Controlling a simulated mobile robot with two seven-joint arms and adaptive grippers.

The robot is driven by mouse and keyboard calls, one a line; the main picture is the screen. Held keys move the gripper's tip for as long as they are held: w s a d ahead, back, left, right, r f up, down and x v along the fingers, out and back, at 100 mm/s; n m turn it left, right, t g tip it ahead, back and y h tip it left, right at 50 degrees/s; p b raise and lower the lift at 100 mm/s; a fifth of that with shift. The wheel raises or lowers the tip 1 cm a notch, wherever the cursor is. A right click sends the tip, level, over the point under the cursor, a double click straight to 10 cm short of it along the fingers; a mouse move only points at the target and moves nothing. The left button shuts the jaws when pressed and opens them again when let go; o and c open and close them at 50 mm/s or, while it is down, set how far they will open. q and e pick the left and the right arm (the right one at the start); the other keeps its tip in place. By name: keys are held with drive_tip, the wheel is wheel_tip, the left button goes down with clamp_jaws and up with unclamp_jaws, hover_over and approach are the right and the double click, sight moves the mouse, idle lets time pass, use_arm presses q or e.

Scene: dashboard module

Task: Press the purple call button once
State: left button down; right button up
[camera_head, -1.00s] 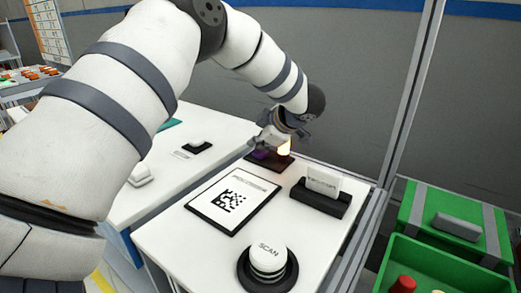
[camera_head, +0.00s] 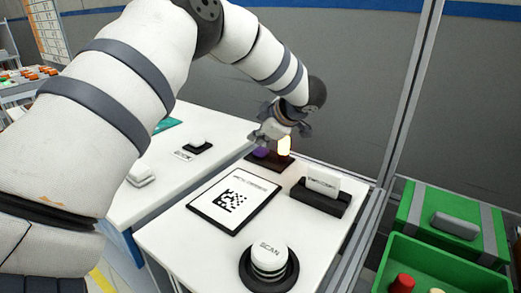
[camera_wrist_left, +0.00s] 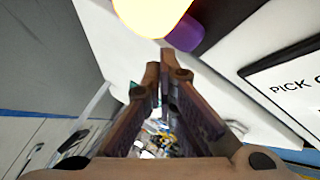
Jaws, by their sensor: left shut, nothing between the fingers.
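The purple call button (camera_head: 262,153) sits on a dark base (camera_head: 281,163) at the back of the white table, partly hidden by my left gripper. A lit, pale yellow lamp (camera_head: 284,145) stands right beside it on the same base. In the left wrist view, the purple button (camera_wrist_left: 186,34) and the glowing lamp (camera_wrist_left: 150,12) are at the top edge, beyond the fingertips. My left gripper (camera_head: 258,140) is shut and empty, just above the button; a small gap seems to separate them. Its closed fingers also show in the left wrist view (camera_wrist_left: 160,75). My right gripper is not in view.
A white SCAN button (camera_head: 268,258), a framed code sheet (camera_head: 232,202) and a card in a black holder (camera_head: 320,200) share the table. A green bin (camera_head: 440,266) stands at the right. A metal post (camera_head: 408,110) rises behind the table's right edge.

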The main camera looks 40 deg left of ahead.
sight(259, 151)
use_arm(q)
drive_tip(key=shift+r+p, duration=0.4)
drive_tip(key=shift+r, duration=2.15)
drive_tip(key=shift+f, duration=0.1)
